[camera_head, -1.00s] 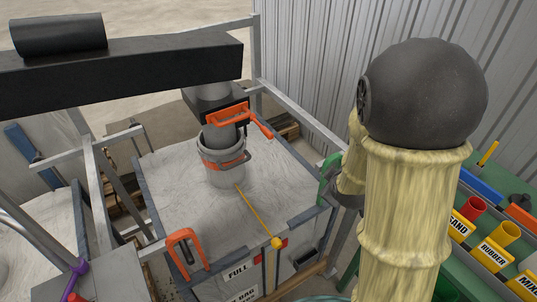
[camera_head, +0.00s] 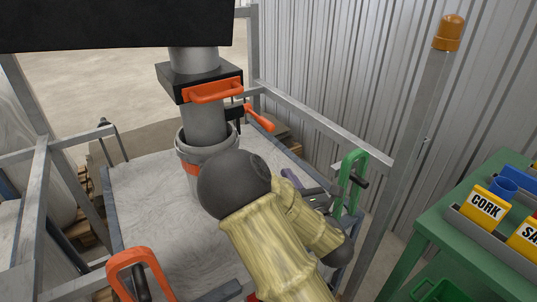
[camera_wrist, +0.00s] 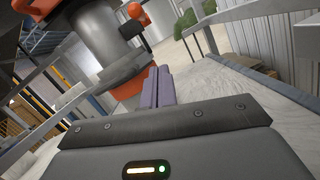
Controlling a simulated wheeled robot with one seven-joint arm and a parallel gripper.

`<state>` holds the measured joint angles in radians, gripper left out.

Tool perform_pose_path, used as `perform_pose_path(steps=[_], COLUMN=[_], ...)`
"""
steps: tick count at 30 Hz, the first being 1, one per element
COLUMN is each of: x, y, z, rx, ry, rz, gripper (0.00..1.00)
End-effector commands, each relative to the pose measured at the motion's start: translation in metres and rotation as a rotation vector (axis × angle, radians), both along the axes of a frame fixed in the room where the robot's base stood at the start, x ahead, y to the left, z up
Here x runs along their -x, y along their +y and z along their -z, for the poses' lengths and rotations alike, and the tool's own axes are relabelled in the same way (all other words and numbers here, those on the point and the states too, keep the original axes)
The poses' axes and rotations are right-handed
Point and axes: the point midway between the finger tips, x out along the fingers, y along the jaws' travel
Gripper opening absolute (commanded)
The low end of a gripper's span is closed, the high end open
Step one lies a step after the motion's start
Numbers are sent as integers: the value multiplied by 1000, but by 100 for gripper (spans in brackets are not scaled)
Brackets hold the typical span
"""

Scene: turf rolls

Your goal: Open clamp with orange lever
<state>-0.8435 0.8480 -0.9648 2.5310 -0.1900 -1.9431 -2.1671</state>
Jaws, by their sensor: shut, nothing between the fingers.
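The clamp's orange lever (camera_head: 260,118) points out to the right from a black clamp body (camera_head: 235,113) on the grey spout (camera_head: 203,122). In the wrist view an orange part, seemingly the lever (camera_wrist: 138,14), is near the top, above the fingers. My gripper (camera_head: 289,178) is right of the bucket and below the lever in the head view, partly behind my arm. Its purple fingers (camera_wrist: 158,75) are shut together and empty, apart from the lever.
A grey bucket (camera_head: 186,150) with an orange band hangs around the spout's lower end. An orange handle (camera_head: 215,91) is on the black gate above. A green handle (camera_head: 350,180) and metal frame rail (camera_head: 320,133) stand to the right. An orange handle (camera_head: 135,262) is at front left.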

Motion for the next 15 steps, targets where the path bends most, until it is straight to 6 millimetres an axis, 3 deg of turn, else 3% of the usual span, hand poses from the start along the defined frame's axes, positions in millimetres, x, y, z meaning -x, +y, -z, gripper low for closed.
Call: perform_pose_path(steps=[3,15], x=[7,7], y=[12,16], z=[6,2], rx=[61,69], ry=[-69,-79], rz=[-37,-46], gripper=[0,0])
